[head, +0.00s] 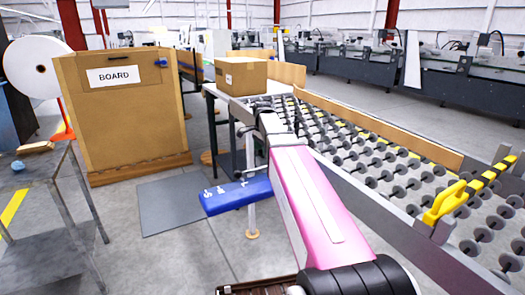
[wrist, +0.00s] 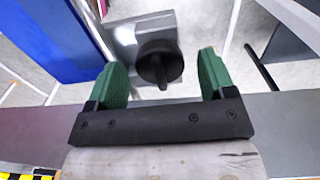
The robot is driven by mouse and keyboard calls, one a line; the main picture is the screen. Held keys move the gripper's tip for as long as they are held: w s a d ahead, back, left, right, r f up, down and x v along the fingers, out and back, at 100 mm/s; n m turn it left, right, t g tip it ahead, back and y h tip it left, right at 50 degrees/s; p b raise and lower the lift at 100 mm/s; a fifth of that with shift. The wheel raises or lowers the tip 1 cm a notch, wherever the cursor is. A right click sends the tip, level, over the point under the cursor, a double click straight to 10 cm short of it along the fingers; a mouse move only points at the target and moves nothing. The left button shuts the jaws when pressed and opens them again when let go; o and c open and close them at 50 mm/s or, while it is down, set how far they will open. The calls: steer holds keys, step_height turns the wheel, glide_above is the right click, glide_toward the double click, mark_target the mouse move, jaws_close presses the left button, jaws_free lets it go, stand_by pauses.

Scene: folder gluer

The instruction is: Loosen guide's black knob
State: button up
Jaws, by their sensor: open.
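The guide's black knob (wrist: 160,62) shows in the wrist view, round with a bar-like grip across it. It sits on a grey metal bracket (wrist: 127,32). My gripper (wrist: 162,58) is open, with one green finger to the left of the knob and one to the right. Gaps show between the knob and both fingers, so neither touches it. In the head view my pink arm reaches to the near side of the roller conveyor. The knob cannot be made out there, and the fingers are not clear.
A blue lettered bar (head: 236,196) juts out left of my arm. A BOARD bin (head: 125,110) stands at left.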

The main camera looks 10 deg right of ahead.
steer(key=shift+f, duration=0.15)
steer(key=c, duration=0.9)
